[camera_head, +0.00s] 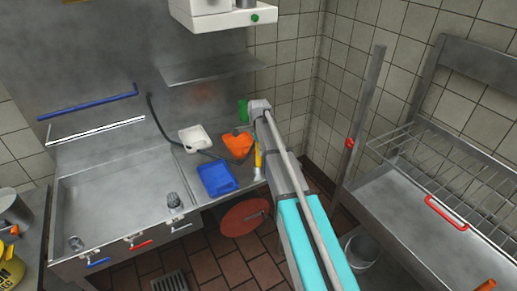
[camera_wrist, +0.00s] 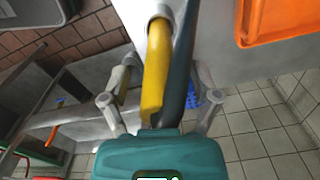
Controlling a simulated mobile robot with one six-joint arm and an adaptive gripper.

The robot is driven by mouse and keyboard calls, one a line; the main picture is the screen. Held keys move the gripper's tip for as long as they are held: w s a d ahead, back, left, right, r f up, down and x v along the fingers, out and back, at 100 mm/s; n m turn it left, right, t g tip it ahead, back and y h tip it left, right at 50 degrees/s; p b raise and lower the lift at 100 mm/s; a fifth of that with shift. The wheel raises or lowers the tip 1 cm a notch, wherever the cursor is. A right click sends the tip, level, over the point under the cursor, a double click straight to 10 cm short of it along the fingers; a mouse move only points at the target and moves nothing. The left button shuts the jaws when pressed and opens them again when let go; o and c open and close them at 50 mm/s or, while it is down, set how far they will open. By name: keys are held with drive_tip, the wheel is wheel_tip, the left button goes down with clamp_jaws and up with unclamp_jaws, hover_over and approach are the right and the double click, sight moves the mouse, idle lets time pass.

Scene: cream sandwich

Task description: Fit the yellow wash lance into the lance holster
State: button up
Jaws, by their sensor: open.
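The yellow wash lance (camera_head: 258,158) is at the right end of the steel counter, beside my arm. In the wrist view the yellow lance (camera_wrist: 154,88) runs lengthwise between the spread fingers of my gripper (camera_wrist: 160,99), with a dark hose-like length beside it. A pale collar (camera_wrist: 158,11) surrounds its far end. My gripper is open, with visible room between the lance and the finger at each side. In the head view my arm hides the gripper's fingers. I cannot tell which part is the lance holster.
An orange tray (camera_head: 237,145), a blue tray (camera_head: 217,178) and a white tray (camera_head: 195,138) lie left of my arm. A dark hose (camera_head: 165,127) curves across the counter. The sink (camera_head: 110,195) is at left; a steel bench with a wire rack (camera_head: 445,175) stands at right.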

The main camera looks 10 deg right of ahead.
wheel_tip(320, 180, up, 11)
drive_tip(key=p, duration=1.1)
drive_tip(key=shift+f, duration=0.1)
idle(1.1)
drive_tip(key=s+f+n+b, duration=0.3)
drive_tip(key=s+n, duration=0.5)
drive_tip(key=s, duration=0.6)
drive_tip(key=s+f+n+b, duration=0.4)
drive_tip(key=s+n, duration=0.5)
drive_tip(key=s, duration=0.6)
drive_tip(key=shift+d+f+b, duration=0.2)
drive_tip(key=shift+d+b, duration=0.1)
